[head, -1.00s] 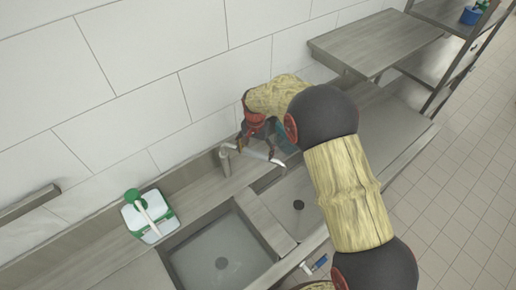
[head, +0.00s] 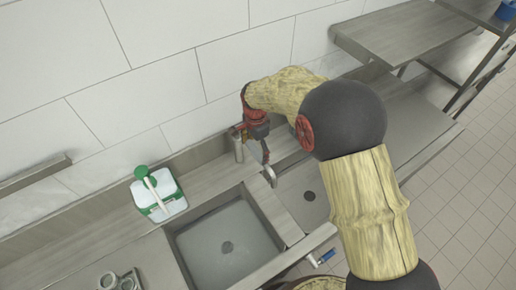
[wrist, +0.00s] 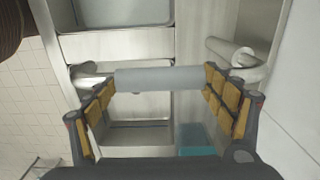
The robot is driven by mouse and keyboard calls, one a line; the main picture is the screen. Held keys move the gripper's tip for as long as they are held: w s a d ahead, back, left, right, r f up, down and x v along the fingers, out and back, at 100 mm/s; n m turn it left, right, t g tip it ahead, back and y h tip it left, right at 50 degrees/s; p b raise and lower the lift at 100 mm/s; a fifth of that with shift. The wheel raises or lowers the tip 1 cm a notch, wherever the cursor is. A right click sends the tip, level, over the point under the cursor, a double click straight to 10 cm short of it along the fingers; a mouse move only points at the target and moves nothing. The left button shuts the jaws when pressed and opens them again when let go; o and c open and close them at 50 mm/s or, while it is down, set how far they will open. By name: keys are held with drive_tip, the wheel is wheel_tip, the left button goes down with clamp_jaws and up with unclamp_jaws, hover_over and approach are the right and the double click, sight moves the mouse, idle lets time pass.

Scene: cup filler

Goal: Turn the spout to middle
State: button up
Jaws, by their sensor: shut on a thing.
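The grey metal spout runs from its upright post (head: 238,148) by the wall to a down-turned tip (head: 270,176). In the head view the tip shows over the divider between the two basins, close to the right basin. My gripper (head: 258,135) is at the spout, partly hidden by its own wrist. In the wrist view the spout (wrist: 158,78) lies across between the padded fingers of my gripper (wrist: 160,88), which is shut on it.
The left basin (head: 225,245) and right basin (head: 306,195) both look empty. A teal item (wrist: 195,138) shows below the spout in the wrist view. The tiled wall is close behind my gripper.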

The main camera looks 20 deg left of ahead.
drive_tip(key=o, duration=1.7)
drive_tip(key=shift+c, duration=0.2)
drive_tip(key=shift+r, duration=0.1)
wheel_tip(320, 180, up, 12)
